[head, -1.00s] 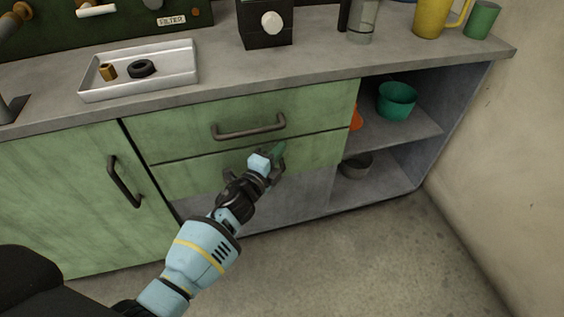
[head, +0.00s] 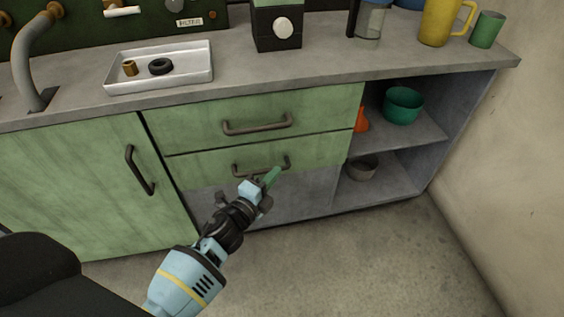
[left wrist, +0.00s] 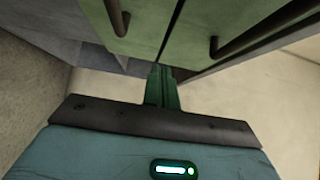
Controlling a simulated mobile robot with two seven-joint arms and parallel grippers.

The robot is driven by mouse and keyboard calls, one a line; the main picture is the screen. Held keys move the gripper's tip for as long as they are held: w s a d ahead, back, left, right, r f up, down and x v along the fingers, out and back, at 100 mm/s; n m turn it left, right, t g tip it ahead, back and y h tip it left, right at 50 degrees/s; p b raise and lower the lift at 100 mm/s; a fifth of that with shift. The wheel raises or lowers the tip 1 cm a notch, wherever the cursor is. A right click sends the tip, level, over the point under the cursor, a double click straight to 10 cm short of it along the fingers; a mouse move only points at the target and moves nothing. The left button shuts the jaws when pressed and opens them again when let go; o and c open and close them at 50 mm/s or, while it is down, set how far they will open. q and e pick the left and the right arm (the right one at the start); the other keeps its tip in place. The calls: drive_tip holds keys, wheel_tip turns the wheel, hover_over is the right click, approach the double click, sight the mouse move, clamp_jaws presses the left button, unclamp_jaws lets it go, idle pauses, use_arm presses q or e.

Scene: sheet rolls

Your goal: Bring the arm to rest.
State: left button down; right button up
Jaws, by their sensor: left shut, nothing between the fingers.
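My left gripper (head: 272,177) is in front of the lower green drawer (head: 215,172), near the right end of its dark handle (head: 255,170). Its green fingers are together with nothing between them. Whether the fingers touch the handle is hard to tell in the head view. My right gripper is in neither view.
The upper drawer (head: 200,125) and the left cabinet door (head: 75,190) look closed. The counter (head: 330,60) above holds a white tray (head: 190,75) and a yellow jug (head: 438,25). Open shelves at the right hold a teal bowl (head: 402,105). The floor (head: 390,265) in front is clear.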

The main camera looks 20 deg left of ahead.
use_arm(q)
drive_tip(key=s, duration=0.3)
drive_tip(key=shift+a, duration=0.25)
